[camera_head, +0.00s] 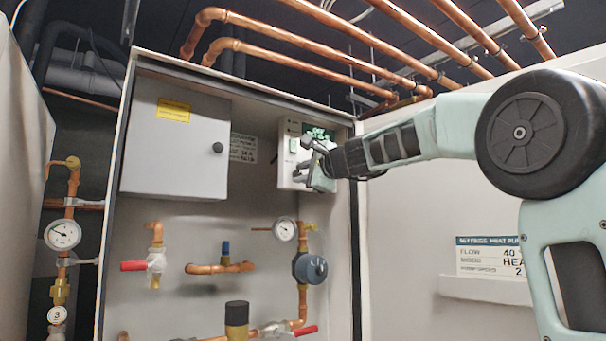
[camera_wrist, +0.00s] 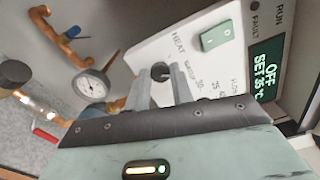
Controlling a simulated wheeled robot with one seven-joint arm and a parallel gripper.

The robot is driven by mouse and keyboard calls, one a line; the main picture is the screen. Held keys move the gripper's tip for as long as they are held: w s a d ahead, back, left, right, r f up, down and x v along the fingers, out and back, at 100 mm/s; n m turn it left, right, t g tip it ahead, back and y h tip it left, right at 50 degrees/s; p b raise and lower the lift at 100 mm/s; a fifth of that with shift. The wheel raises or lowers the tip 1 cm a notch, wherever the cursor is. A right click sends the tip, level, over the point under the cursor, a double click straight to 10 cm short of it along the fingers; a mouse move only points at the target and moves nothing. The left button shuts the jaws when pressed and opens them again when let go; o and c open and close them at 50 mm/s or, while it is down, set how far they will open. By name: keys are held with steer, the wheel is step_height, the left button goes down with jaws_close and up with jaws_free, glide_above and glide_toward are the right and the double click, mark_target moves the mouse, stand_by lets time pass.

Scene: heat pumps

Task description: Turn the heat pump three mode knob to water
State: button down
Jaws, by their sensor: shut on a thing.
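The white control box (camera_head: 287,165) hangs on the back wall of the cabinet, right of a grey box. Its face fills the upper right of the wrist view (camera_wrist: 150,45), with HEAT printed near a dark mode knob (camera_wrist: 160,71). My gripper (camera_head: 318,160) is at the front of this box and hides part of it. In the wrist view my gripper's fingers (camera_wrist: 163,85) are shut on the knob, one on each side. The green display (camera_wrist: 267,75) reads OFF and SET 35°C. The knob's pointer is hidden, so its setting cannot be told.
A grey box (camera_head: 175,150) with a yellow label is left of the control box. Copper pipes, a gauge (camera_head: 285,229) and valves with red handles (camera_head: 133,266) sit below. The cabinet's right wall (camera_head: 400,240) is close to my arm. A tag (camera_head: 57,315) shows 3.

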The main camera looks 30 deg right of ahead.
steer(key=shift+d+f+m, duration=0.1)
steer(key=shift+m, duration=0.5)
steer(key=c, duration=1.2)
jaws_free()
steer(key=shift+s, duration=0.1)
steer(key=s+b, duration=1)
steer(key=s, duration=0.7)
steer(key=shift+d, duration=0.25)
steer(key=shift+s, duration=0.1)
